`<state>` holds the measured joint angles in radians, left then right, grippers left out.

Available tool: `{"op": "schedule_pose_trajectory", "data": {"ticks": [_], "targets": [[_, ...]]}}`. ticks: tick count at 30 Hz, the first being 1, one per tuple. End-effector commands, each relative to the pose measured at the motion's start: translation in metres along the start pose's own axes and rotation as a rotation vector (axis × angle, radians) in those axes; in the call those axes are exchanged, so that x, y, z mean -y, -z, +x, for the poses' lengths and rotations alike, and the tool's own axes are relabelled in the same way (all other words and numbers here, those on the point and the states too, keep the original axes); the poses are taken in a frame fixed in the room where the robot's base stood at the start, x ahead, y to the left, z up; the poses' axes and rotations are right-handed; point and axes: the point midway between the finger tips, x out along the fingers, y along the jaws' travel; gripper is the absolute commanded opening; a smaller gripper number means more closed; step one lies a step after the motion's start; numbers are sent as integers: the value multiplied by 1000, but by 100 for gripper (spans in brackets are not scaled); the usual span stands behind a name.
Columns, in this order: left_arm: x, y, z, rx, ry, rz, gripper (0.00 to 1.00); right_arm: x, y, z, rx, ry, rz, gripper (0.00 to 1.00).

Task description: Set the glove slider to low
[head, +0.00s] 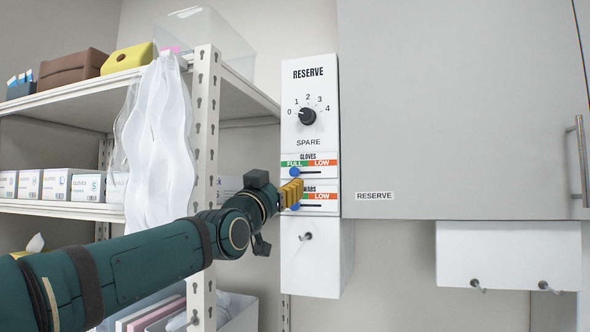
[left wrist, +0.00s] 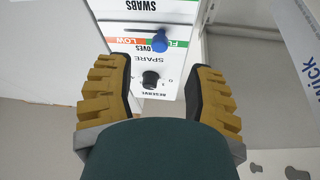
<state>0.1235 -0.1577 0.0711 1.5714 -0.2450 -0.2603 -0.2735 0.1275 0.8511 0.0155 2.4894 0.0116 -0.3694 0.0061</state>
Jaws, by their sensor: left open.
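The glove slider has a blue knob (head: 294,172) on a dark slot under the GLOVES label, on the white RESERVE panel (head: 309,75). The knob sits at the left, under green FULL; red LOW is to its right. In the left wrist view, upside down, the blue knob (left wrist: 160,44) shows between and beyond my fingers. My left gripper (head: 292,193) is open and empty in front of the panel, just below the glove knob in the picture, hiding part of the swabs label. Its two yellow fingers (left wrist: 157,75) stand apart in the left wrist view. No contact with the knob is visible. My right gripper is out of view.
The swabs slider's blue knob (head: 295,207) is close below my left gripper. A black dial (head: 307,116) sits above the sliders. A metal shelf post (head: 206,130) stands close on the left, with a hanging clear plastic cover (head: 160,150). A grey cabinet (head: 455,110) is at right.

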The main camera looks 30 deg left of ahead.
Motion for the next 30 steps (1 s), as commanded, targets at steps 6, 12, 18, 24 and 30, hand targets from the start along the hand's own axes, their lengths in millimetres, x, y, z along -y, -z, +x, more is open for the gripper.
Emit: {"op": "schedule_pose_trajectory", "data": {"ticks": [6, 12, 18, 24, 30], "targets": [[0, 1, 44, 2, -1, 0, 53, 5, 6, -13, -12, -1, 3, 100], [0, 1, 70, 1, 0, -1, 53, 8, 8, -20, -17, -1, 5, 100], [0, 0, 80, 0, 0, 0, 53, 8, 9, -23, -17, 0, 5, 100], [0, -1, 81, 1, -1, 0, 53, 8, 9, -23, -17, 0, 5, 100], [0, -1, 81, 1, -1, 0, 17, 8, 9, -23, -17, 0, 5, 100]]}}
